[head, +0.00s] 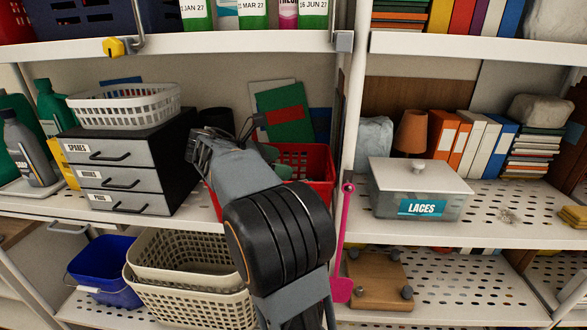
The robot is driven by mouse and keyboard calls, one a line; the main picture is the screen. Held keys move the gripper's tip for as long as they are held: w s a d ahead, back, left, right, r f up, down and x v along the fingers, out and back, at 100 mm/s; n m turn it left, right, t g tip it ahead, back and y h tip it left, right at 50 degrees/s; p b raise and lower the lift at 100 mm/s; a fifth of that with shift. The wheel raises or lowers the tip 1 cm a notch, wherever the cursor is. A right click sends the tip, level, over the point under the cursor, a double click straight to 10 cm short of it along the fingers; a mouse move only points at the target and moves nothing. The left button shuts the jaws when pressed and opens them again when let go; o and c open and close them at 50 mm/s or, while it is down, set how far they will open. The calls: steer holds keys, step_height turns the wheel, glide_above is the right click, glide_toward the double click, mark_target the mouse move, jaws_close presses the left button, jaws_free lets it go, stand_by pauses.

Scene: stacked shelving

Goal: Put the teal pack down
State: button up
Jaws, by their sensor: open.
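My gripper (207,142) is in front of the middle shelf, just right of the black drawer unit and at the left end of the red basket (322,172). It is open, but its fingertips are mostly hidden behind its own body. A dull green-teal item (268,152) shows at the basket, just right of the gripper and partly behind my arm. It may be the teal pack, but I cannot tell for sure. I cannot see whether it rests on the basket's floor. No pack shows between the fingers.
The drawer unit (118,165) carries a white basket (125,118). A clear box marked LACES (418,205) stands right of the upright post (352,120). Cream baskets (180,290) and a blue bucket (105,280) are below.

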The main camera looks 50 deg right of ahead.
steer(key=shift+v, duration=1.95)
